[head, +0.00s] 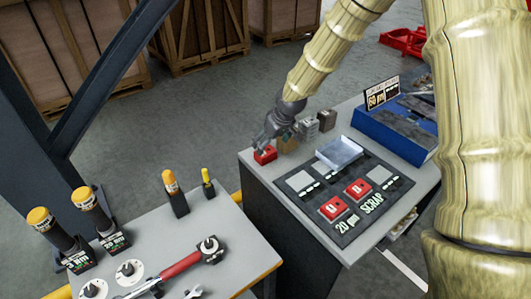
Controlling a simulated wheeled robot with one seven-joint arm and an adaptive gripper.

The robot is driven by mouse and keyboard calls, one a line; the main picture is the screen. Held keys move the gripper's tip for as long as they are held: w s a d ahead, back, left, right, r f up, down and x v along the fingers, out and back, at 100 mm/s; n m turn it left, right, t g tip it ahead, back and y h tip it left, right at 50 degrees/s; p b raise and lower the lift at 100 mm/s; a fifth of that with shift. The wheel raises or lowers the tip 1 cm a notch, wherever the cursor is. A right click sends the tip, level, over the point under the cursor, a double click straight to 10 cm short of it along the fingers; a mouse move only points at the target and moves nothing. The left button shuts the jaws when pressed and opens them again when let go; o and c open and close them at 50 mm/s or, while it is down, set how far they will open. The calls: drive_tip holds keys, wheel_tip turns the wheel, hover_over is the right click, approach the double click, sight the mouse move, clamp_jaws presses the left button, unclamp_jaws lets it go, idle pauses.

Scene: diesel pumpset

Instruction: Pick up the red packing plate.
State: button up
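A small red block or plate (265,154) sits at the far left corner of the grey bench. My gripper (268,142) points down right over it, with its fingers at or just above the red top. The fingers are small and dark here, and I cannot tell whether they touch it or how far apart they are. Two more red plates lie on the dark mat, one at the front (333,208) and one to its right (358,189), near the word SCRAP.
Tan (287,142), grey (308,128) and dark (327,120) blocks stand right of my gripper. A clear-topped tray (339,152) and a blue bin (395,132) lie further right.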

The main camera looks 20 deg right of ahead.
sight(266, 151)
drive_tip(key=shift+p+x, duration=0.75)
drive_tip(key=shift+x, duration=1.75)
drive_tip(key=shift+s+a, duration=0.15)
drive_tip(key=shift+s, duration=0.05)
drive_tip(key=shift+w, duration=0.1)
drive_tip(key=c, duration=1.4)
drive_tip(key=shift+c, duration=0.2)
drive_tip(key=shift+r+b, duration=0.3)
drive_tip(key=shift+r, duration=0.5)
drive_tip(key=shift+r+b, duration=0.35)
drive_tip(key=shift+r, duration=0.55)
drive_tip(key=s+a+b, duration=0.1)
drive_tip(key=s+b, duration=0.1)
drive_tip(key=s, duration=0.6)
drive_tip(key=s+a+r+b, duration=0.1)
drive_tip(key=s+b, duration=0.1)
drive_tip(key=s, duration=0.6)
drive_tip(key=shift+a+r, duration=0.3)
drive_tip(key=shift+a, duration=0.1)
